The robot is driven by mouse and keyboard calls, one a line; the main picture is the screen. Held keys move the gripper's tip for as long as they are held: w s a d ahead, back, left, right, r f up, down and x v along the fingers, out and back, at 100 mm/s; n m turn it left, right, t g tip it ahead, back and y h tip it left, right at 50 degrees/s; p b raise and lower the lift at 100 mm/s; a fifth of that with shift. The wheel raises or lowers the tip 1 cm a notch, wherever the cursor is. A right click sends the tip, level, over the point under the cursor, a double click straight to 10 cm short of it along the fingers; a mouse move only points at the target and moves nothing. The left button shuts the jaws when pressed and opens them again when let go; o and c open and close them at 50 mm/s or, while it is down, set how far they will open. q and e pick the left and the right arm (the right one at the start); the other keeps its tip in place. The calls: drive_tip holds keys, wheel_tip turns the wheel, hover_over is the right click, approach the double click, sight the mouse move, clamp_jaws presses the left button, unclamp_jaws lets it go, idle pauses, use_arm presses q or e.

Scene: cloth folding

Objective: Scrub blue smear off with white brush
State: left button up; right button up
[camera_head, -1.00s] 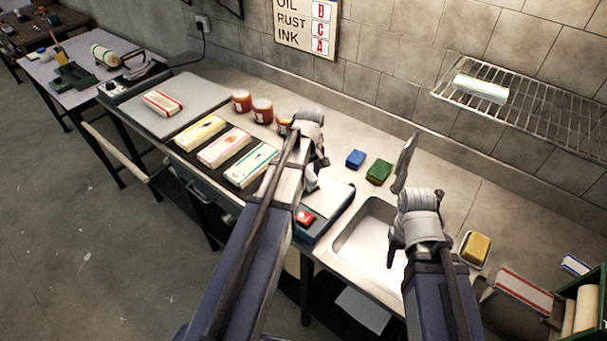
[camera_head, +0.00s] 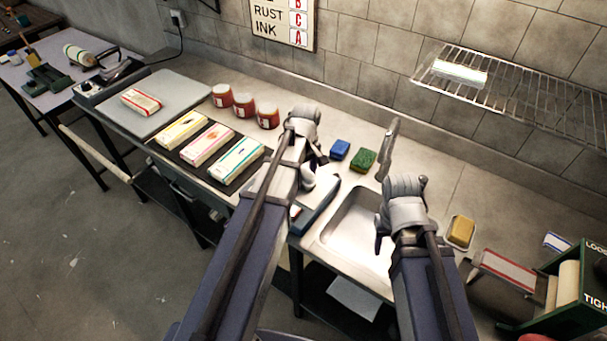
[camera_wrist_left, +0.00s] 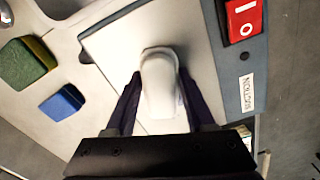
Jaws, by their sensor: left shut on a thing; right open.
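My left gripper (camera_head: 312,172) is shut on a smooth white rounded object, which looks like the white brush (camera_wrist_left: 160,82). It is held over the pale panel of the suction unit (camera_wrist_left: 110,40); I cannot tell whether it touches the panel, and no bristles show. In the head view, my left arm hides part of that unit. My right gripper (camera_head: 385,195) is open and empty near the sink. No blue smear can be made out on the panel. A white cloth with teal edges (camera_head: 235,160) on the dark strip carries a dark bluish mark.
Yellow-edged (camera_head: 181,129) and red-edged (camera_head: 208,144) cloths lie beside it. Several red jars (camera_head: 245,107) stand behind. A blue sponge (camera_head: 340,150) and green sponge (camera_head: 364,160) lie behind the sink (camera_head: 350,235). A yellow sponge (camera_head: 460,231) sits right. A red switch (camera_wrist_left: 243,18) marks the unit.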

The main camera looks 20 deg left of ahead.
use_arm(q)
drive_tip(key=shift+r, duration=0.1)
wheel_tip(320, 180, up, 6)
drive_tip(key=p, duration=0.6)
wheel_tip(320, 180, up, 3)
drive_tip(key=p, duration=0.3)
idle(0.5)
